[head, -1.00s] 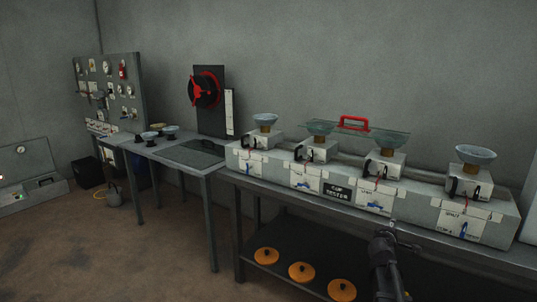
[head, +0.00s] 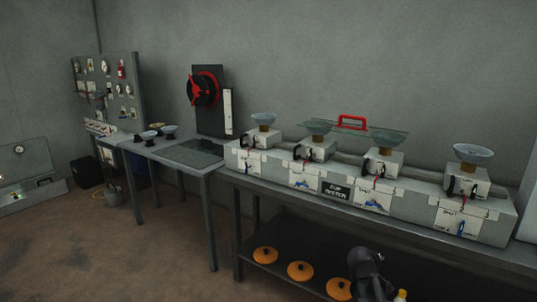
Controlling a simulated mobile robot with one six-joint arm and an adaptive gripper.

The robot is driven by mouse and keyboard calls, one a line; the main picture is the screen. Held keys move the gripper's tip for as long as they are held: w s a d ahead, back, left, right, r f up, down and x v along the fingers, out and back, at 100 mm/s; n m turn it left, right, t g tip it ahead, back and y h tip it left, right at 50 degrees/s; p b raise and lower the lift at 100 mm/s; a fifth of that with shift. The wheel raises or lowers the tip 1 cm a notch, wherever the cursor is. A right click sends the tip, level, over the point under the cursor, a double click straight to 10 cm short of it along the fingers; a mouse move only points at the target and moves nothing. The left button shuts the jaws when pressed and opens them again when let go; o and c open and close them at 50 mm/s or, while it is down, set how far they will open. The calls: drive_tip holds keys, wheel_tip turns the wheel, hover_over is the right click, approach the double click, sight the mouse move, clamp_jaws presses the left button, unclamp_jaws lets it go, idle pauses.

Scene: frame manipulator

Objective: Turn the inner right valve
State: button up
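A long grey cup tester (head: 410,207) stands on the right bench, with several raised white blocks carrying bluish cups. Small blue valve handles sit on its front panels. The inner right valve (head: 375,201) is on the panel just right of the black label and looks slanted. The outer right valve (head: 461,228) looks upright, and the inner left valve (head: 301,184) looks roughly level or slanted. My gripper (head: 366,262), a dark shape at the bottom edge, is below and apart from the inner right valve. Its fingers cannot be made out.
Orange discs (head: 300,271) sit on the bench's lower shelf. A second table (head: 196,155) with small cups and a red wheel (head: 203,89) stands left. Open floor lies at the front left.

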drive_tip(key=s+a+f+m+g+y+p, duration=0.1)
drive_tip(key=s+a+f+m+g+y, duration=0.2)
drive_tip(key=s+a, duration=0.6)
drive_tip(key=s+a+f+m+g+y, duration=0.1)
drive_tip(key=s+a+f+g+y, duration=0.3)
drive_tip(key=s+a, duration=0.5)
wheel_tip(320, 180, up, 16)
drive_tip(key=p, duration=1.4)
drive_tip(key=shift+w+f+g+p, duration=0.15)
drive_tip(key=shift+w+g+p, duration=0.15)
drive_tip(key=shift+p, duration=0.1)
